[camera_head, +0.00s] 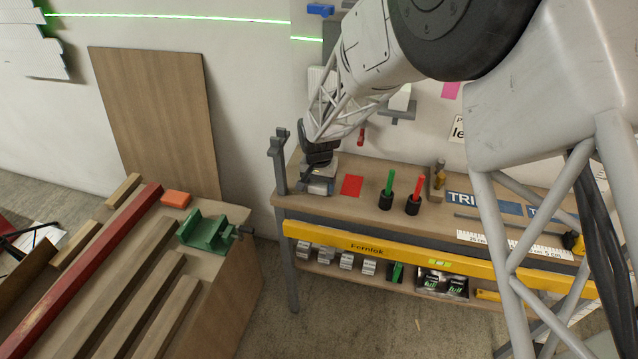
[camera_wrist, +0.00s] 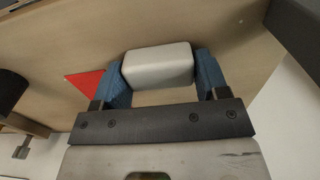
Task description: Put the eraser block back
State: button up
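A pale grey-white block with rounded edges, which looks like the eraser block (camera_wrist: 158,66), sits between the two blue fingers of my gripper (camera_wrist: 162,82) in the wrist view. Both fingers press against its ends. In the head view my gripper (camera_head: 318,186) is low over the left end of the wooden workbench (camera_head: 345,209), left of a flat red square (camera_head: 352,185). The block is hard to make out there. I cannot tell whether it touches the bench top.
A grey upright clamp post (camera_head: 279,162) stands at the bench's left corner, close to my gripper. Right of the red square stand black holders with a green marker (camera_head: 388,184) and a red marker (camera_head: 417,187). An orange block (camera_head: 176,198) and green vise (camera_head: 208,232) sit on the left bench.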

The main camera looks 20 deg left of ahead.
aim_at(319, 183)
jog(key=o, duration=0.3)
jog(key=shift+o, duration=0.2)
jog(key=shift+r, duration=0.1)
notch_tip(319, 183, up, 12)
dwell(0.6)
dwell(0.8)
